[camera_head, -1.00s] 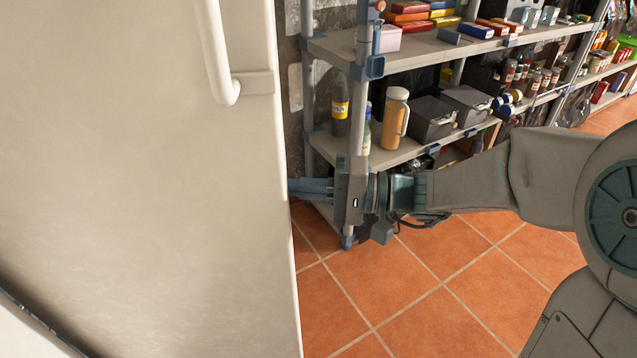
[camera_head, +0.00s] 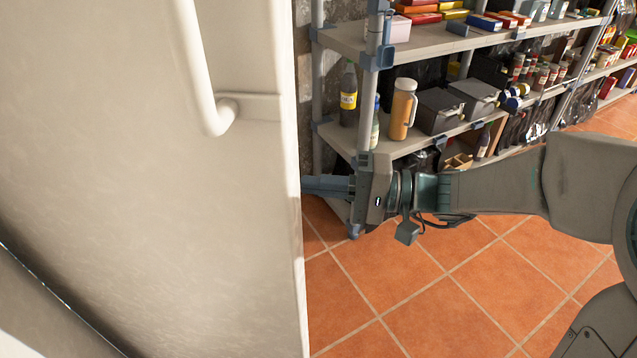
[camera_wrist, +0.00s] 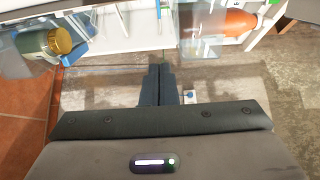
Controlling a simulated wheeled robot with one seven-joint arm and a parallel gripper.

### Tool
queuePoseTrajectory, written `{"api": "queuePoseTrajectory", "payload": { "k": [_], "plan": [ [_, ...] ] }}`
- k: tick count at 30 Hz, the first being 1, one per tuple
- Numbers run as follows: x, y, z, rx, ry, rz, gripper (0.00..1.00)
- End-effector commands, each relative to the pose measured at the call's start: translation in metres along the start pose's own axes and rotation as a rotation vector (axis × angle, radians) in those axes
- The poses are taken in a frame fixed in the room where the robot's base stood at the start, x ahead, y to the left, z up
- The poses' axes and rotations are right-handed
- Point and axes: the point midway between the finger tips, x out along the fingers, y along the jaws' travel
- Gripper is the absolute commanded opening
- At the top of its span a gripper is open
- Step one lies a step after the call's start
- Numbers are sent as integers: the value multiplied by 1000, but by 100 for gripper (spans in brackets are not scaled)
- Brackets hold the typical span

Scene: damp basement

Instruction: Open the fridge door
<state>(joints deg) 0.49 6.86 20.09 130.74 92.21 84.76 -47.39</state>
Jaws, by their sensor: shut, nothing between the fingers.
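The cream fridge door (camera_head: 150,200) fills the left of the head view. Its white bar handle (camera_head: 200,75) is near the top, with nothing holding it. My gripper (camera_head: 318,186) is at the door's right edge, well below the handle, its fingertips partly hidden behind that edge. In the wrist view my gripper (camera_wrist: 158,70) has its two dark fingers together and empty. Beyond them are white shelving with clear bins (camera_wrist: 202,48), an orange bottle (camera_wrist: 235,22) and a gold-capped jar (camera_wrist: 50,45), which look like fridge contents. I cannot tell whether the fingers touch the door.
A metal shelf rack (camera_head: 400,152) stands close behind my gripper, holding a dark bottle (camera_head: 348,95), an orange flask (camera_head: 402,110) and grey boxes (camera_head: 437,110). Terracotta floor (camera_head: 400,290) is clear in front of the rack.

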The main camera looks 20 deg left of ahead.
Motion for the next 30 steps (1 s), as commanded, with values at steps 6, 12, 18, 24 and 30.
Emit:
{"api": "queuePoseTrajectory", "payload": {
  "k": [6, 12, 18, 24, 30],
  "plan": [
    [1, 0, 0, 0, -1, 0, 0],
    [2, 2, -14, 0, -2, 0, 0],
    [-20, 0, -20, 0, 2, 2, 0],
    [-64, 0, -6, 1, 8, 1, 0],
    [-87, 0, 4, 0, 5, 1, 0]
  ]
}}
